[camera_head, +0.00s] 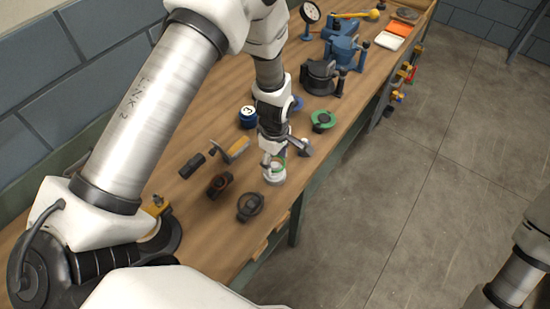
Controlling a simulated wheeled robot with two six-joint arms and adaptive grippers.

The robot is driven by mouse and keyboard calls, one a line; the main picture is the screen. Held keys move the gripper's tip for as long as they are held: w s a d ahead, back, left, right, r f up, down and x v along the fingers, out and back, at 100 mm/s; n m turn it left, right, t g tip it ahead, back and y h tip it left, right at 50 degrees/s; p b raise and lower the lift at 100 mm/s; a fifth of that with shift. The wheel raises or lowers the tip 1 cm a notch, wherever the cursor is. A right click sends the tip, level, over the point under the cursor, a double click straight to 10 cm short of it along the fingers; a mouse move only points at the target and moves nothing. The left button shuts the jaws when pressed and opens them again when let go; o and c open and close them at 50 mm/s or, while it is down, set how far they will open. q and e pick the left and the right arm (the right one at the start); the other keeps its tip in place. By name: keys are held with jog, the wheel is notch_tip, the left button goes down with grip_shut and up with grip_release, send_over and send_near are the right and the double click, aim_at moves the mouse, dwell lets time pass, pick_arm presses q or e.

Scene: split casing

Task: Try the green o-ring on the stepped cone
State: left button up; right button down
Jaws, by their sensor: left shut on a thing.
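My left gripper (279,156) reaches down over the bench and is shut on the green o-ring (281,164), of which only a thin green arc shows at its fingertips. Directly below stands the pale grey-white stepped cone (273,175), upright on the bench. The ring is at the cone's upper part; I cannot tell whether it is around the cone or just above it. My fingers partly hide both. My right gripper is out of view; only part of my right arm shows at the lower right.
On the wooden bench (225,205), a black ring-shaped part (250,206), a dark block (219,186) and a hammer-like tool (192,165) lie near the cone. A green round part (322,121) and a blue-and-white round container (248,117) stand behind. A blue vise (343,52) is further back.

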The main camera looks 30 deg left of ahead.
aim_at(275, 165)
pick_arm(q)
jog(key=shift+f+b, duration=1)
jog(key=shift+f, duration=0.55)
jog(key=o, duration=0.8)
jog(key=shift+r, duration=0.1)
notch_tip(275, 165, up, 9)
jog(key=p, duration=0.7)
